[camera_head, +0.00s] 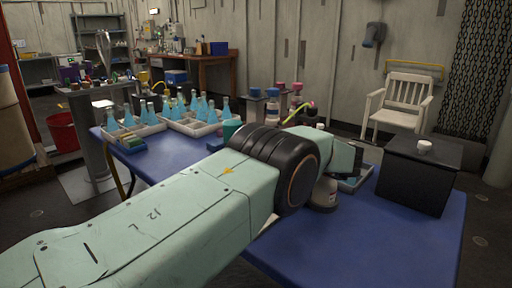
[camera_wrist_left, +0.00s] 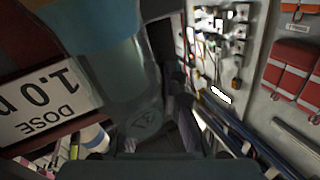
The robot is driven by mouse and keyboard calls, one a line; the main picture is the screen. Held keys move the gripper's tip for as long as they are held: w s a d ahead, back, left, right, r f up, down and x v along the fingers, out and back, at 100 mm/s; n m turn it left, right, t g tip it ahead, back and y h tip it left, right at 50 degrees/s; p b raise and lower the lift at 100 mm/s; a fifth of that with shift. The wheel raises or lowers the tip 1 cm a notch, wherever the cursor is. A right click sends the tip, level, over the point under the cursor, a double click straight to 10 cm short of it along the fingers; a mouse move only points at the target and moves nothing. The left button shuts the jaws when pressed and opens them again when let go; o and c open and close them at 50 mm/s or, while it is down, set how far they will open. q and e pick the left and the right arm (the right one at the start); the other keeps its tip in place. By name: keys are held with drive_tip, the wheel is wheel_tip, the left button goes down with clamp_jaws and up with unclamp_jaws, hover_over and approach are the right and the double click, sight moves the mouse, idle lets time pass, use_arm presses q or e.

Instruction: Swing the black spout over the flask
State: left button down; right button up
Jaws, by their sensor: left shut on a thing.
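My left gripper (camera_head: 354,158) is at the far end of my arm, above the right part of the blue table. It is shut on a dark piece, taken to be the black spout, which is mostly hidden by my arm and wrist. In the left wrist view, a brown-red vessel carries a white label (camera_wrist_left: 40,105) reading "DOSE 1.0", seen upside down. Beside it is a pale, see-through shape with blue at its top (camera_wrist_left: 85,20), perhaps the flask; I cannot tell how the spout stands over it.
Trays (camera_head: 153,129) with several blue-filled flasks (camera_head: 202,107) stand at the table's back left. Bottles with coloured caps (camera_head: 273,103) stand behind my wrist. The front right of the blue table (camera_head: 375,240) is clear.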

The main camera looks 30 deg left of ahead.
use_arm(q)
drive_tip(key=shift+r, duration=0.15)
drive_tip(key=c, duration=1.4)
unclamp_jaws()
drive_tip(key=shift+c, duration=0.2)
